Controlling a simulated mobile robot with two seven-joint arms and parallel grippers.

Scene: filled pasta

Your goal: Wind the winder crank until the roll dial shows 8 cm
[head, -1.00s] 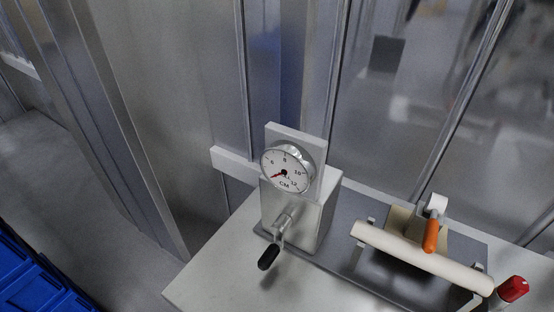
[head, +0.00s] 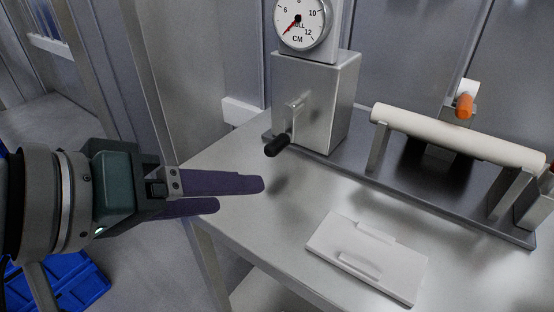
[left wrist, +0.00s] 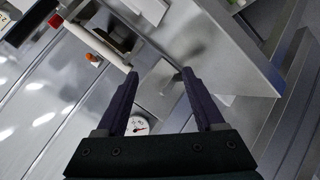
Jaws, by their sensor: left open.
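The winder is a grey metal box (head: 318,105) on the bench, with a round white roll dial (head: 299,22) on top, its upper edge cut off in the head view. The red needle points to the lower left, below the 6 mark. The crank has a short metal arm and a black handle (head: 277,146) on the box's front. My left gripper (head: 241,195) is open and empty, in front of and below the handle, apart from it. In the left wrist view the open fingers (left wrist: 160,75) and the dial (left wrist: 139,126) show; the crank handle is not clear. My right gripper is not in view.
A long cream roller (head: 455,135) on a dark base stands to the right, with an orange handle (head: 465,106) behind it. A white plate (head: 368,257) lies on the bench (head: 250,215) in front. Blue crates (head: 75,285) sit low at the left. Metal wall panels stand behind.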

